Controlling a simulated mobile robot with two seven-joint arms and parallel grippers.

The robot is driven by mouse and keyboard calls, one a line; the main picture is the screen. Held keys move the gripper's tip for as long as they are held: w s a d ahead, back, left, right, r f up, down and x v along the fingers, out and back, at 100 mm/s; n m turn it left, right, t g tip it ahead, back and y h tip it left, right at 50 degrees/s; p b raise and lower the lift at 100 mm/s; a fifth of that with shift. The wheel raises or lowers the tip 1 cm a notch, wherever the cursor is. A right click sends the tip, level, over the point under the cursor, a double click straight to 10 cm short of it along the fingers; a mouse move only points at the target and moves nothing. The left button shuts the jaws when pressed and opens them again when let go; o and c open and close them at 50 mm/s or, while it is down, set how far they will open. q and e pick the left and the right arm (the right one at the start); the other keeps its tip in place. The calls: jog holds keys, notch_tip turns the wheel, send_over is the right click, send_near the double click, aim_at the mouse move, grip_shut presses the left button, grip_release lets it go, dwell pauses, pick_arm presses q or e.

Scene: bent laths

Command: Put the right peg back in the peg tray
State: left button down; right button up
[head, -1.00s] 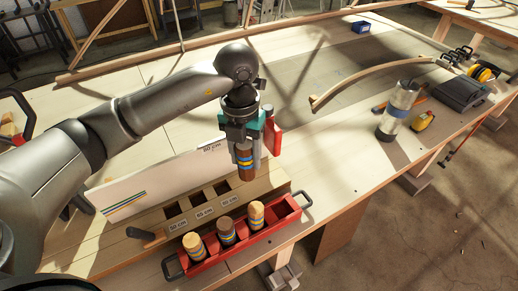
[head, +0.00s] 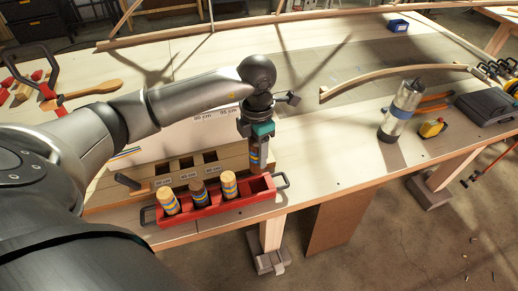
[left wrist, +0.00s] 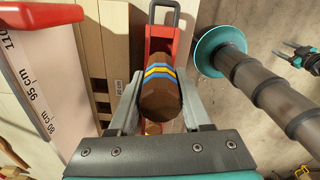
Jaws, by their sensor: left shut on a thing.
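My left gripper (head: 258,146) is shut on a dark brown peg (left wrist: 160,97) with blue and yellow bands. The peg also shows in the head view (head: 257,157), upright, partly hidden by the gripper. Its lower end is just above or at the right end of the red peg tray (head: 232,204); I cannot tell whether it has entered. That end compartment looks empty. Three other banded pegs stand in the tray. The tray's end handle shows ahead of the peg in the left wrist view (left wrist: 164,10).
A wooden block with square holes (head: 186,163) and a white scale board (head: 190,133) stand behind the tray. The table's front edge runs close to the tray.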

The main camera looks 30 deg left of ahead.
aim_at(258, 170)
pick_arm(q)
notch_tip(258, 170, down, 7)
jog(key=b, duration=0.4)
jog(key=shift+d+r+b, duration=0.1)
jog(key=shift+r+b, duration=0.05)
jog(key=shift+b, duration=0.2)
jog(key=shift+f, duration=0.2)
pick_arm(e)
jog(key=f, duration=0.3)
jog(key=d+f, duration=0.1)
jog(key=f, duration=0.1)
jog(key=shift+f, duration=0.25)
pick_arm(q)
jog(key=shift+f+b, duration=1.45)
jog(key=shift+f, duration=0.05)
pick_arm(e)
jog(key=shift+a+f, duration=0.1)
jog(key=shift+f, duration=1.15)
pick_arm(q)
jog(key=shift+c, duration=1.3)
grip_release()
jog(key=shift+r, duration=0.15)
pick_arm(e)
jog(key=shift+r, duration=0.1)
pick_arm(q)
jog(key=shift+r+p, duration=3.45)
jog(key=shift+r, duration=1)
pick_arm(e)
notch_tip(258, 170, up, 6)
jog(key=shift+r, duration=0.25)
